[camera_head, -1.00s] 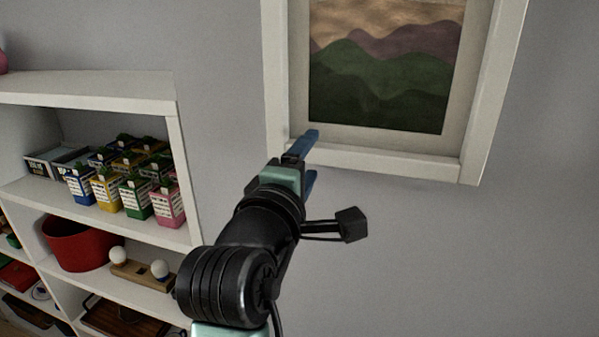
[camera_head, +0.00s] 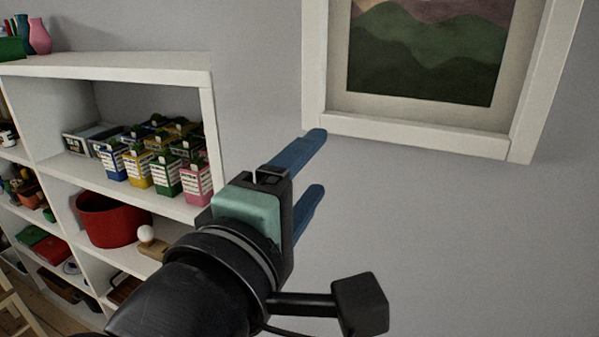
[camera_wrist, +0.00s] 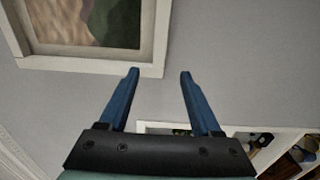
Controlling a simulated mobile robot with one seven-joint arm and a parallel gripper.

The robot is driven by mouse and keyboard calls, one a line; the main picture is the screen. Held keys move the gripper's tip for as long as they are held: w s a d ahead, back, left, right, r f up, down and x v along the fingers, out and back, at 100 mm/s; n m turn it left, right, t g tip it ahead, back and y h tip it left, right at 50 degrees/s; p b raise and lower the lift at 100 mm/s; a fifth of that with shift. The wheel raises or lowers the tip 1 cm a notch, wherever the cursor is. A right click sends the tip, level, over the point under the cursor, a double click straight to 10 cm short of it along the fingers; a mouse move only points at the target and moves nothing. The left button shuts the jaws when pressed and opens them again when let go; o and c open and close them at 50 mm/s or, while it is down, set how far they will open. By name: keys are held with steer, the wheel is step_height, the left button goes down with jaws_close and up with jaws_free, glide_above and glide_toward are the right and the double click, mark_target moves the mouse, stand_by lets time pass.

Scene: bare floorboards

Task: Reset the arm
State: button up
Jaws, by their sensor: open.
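My gripper (camera_head: 318,163) has two blue fingers that stand apart with nothing between them. In the head view it is in front of the grey wall, below the lower left corner of a framed picture (camera_head: 425,50). In the wrist view my gripper (camera_wrist: 160,73) shows both fingers spread and empty, pointing up the picture. The framed picture (camera_wrist: 85,25) is at the upper left there. I cannot tell how far the fingertips are from the frame.
A white shelf unit (camera_head: 120,68) stands at the left with several small colourful boxes (camera_head: 165,175), a red pot (camera_head: 108,220) and a wooden piece with a white ball (camera_head: 146,235). A pink vase (camera_head: 39,37) stands on top. The wall at the right is bare.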

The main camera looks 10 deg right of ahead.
steer(key=s+a+r+m+t+y, duration=0.3)
steer(key=r+m+t+y, duration=0.2)
steer(key=r, duration=0.3)
steer(key=s+a+r+m+t+y+b, duration=0.1)
steer(key=s+a+r+m+t+y, duration=0.2)
steer(key=a+r+m+t+y, duration=0.1)
step_height(320, 180, up, 5)
steer(key=m+t+y, duration=0.1)
steer(key=m+t, duration=0.1)
steer(key=t, duration=0.1)
steer(key=shift+s+a+f, duration=0.15)
steer(key=shift+s+a, duration=0.05)
steer(key=shift+a, duration=0.05)
